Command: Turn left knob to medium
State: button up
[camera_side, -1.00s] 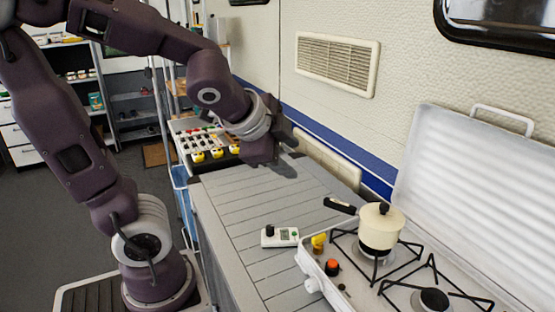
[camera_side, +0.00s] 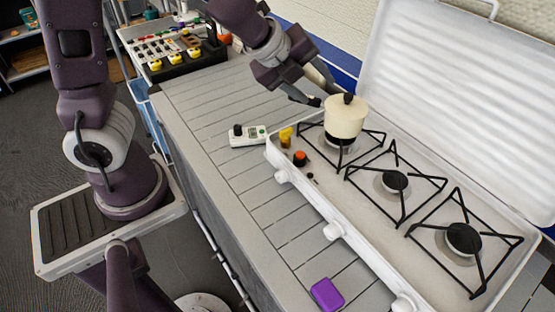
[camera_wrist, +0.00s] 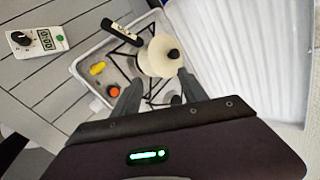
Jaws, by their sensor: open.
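The white stove (camera_side: 318,205) has white knobs along its front edge. The left knob (camera_side: 283,176) is at the stove's left end; its setting is too small to read. A middle knob (camera_side: 333,231) and a right knob (camera_side: 403,303) follow along the edge. My gripper (camera_side: 327,96) is open and empty, above the stove's back left, beside the cream pot (camera_side: 345,120) in the side view and apart from the left knob. In the wrist view, the open fingers (camera_wrist: 160,90) frame the left burner area, with the pot (camera_wrist: 160,57) beyond them.
A white timer (camera_side: 247,136) lies on the counter (camera_side: 200,100) left of the stove. A yellow piece (camera_side: 286,137) and an orange-topped piece (camera_side: 300,158) sit in the stove's left corner. The raised lid (camera_side: 440,100) stands behind. A purple block (camera_side: 327,294) lies in front.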

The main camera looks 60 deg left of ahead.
jog(key=s+d+f+m+g+h, duration=0.1)
jog(key=d+f+m+g, duration=0.25)
jog(key=f+m, duration=0.3)
jog(key=m+g+y, duration=0.2)
jog(key=m+g, duration=0.3)
jog(key=m, duration=0.3)
send_over(280, 174)
jog(key=shift+n, duration=0.25)
jog(key=f, duration=0.6)
jog(key=shift+w+d+f, duration=0.3)
jog(key=shift+d+f, duration=0.05)
jog(key=shift+d, duration=0.05)
jog(key=f, duration=0.7)
jog(key=shift+s+a, duration=0.2)
jog(key=shift+a, duration=0.2)
jog(key=shift+c, duration=0.3)
grip_shut()
